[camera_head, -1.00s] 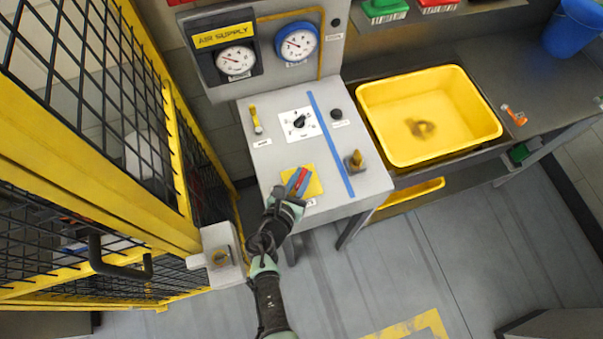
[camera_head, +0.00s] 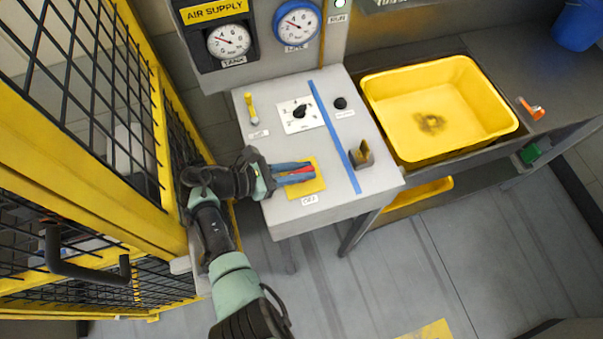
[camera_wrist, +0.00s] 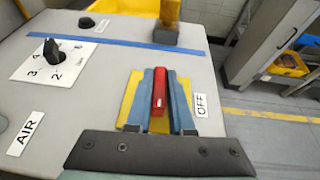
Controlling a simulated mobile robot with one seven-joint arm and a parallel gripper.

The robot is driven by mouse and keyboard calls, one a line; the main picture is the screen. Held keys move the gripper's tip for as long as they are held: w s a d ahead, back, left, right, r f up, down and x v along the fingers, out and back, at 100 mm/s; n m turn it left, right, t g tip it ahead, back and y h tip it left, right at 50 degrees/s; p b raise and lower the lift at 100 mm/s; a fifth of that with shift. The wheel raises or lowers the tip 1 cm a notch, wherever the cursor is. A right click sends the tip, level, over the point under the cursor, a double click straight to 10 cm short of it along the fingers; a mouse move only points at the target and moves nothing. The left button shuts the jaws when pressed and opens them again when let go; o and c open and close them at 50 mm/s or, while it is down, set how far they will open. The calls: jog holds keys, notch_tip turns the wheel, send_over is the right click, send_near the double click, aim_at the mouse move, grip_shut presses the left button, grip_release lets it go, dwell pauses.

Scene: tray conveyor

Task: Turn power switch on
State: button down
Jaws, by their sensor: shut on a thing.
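The power switch is a red bar handle (camera_head: 304,169) on a yellow plate (camera_head: 312,187) at the front of the grey console. An OFF label (camera_head: 310,199) sits beside the plate. My gripper (camera_head: 306,173) comes in from the left, its blue fingers on either side of the red handle. The wrist view shows the red handle (camera_wrist: 159,92) held between the two fingers, over the yellow plate (camera_wrist: 130,105), with the OFF label (camera_wrist: 201,104) to the right. The handle's near end is partly hidden by the gripper.
The console (camera_head: 375,187) also carries a yellow lever (camera_head: 250,107), a black dial (camera_head: 300,112), a black button (camera_head: 340,103), blue tape (camera_head: 337,140) and a yellow-topped part (camera_head: 362,153). A yellow tray (camera_head: 455,150) stands right. A yellow mesh fence (camera_head: 168,200) stands close left of my arm.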

aim_at(302, 171)
jog(key=shift+m+g+b, duration=0.35)
jog(key=shift+m+g, duration=0.05)
jog(key=shift+g, duration=0.1)
jog(key=c, duration=0.8)
grip_release()
notch_tip(302, 171, up, 10)
jog(key=shift+r+p, duration=0.1)
jog(key=shift+p, duration=0.7)
